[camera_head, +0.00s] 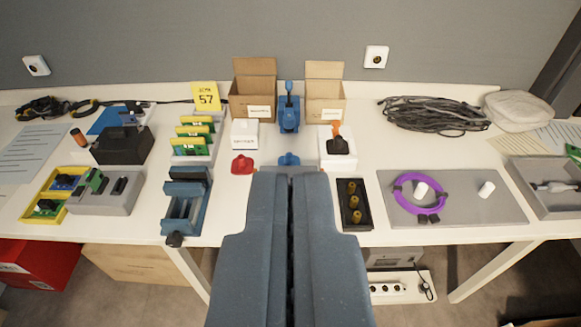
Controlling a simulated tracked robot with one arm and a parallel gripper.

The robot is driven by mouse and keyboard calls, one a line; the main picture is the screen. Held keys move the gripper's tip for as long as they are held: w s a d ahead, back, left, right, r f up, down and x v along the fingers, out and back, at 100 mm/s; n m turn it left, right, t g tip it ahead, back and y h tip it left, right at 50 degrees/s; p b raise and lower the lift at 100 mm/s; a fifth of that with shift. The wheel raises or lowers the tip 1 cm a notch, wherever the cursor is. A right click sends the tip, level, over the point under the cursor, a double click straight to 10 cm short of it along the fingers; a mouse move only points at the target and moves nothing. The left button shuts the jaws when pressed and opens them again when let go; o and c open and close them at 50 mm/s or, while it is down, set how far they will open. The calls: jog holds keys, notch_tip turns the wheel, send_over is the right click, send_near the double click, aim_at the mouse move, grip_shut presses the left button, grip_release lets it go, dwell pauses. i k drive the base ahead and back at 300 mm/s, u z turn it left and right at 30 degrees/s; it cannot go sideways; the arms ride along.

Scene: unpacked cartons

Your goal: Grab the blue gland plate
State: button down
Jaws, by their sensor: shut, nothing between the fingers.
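My gripper (290,178) is shut and empty, pointing away over the middle of the white table. A small blue piece (289,159) shows just beyond the fingertips, its lower part hidden by them; contact cannot be told. A flat blue piece (103,122) lies at the left, partly hidden behind a black box. A blue upright device with a lever (289,115) stands between two cartons at the back. I cannot tell for certain which blue thing is the gland plate.
A red piece (242,165) lies left of the fingertips, and a blue-grey vise-like frame (186,205) further left. A black tray with brass parts (353,220) is close on the right. A grey mat (475,212) holds a purple ring. Open cartons (254,85) stand at the back.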

aim_at(289, 159)
jog(key=k, duration=1.05)
jog(key=z, duration=0.75)
jog(key=i, duration=1.55)
jog(key=u, duration=0.55)
jog(key=i, duration=1)
jog(key=u, duration=0.65)
jog(key=k, duration=0.75)
jog(key=u, duration=0.2)
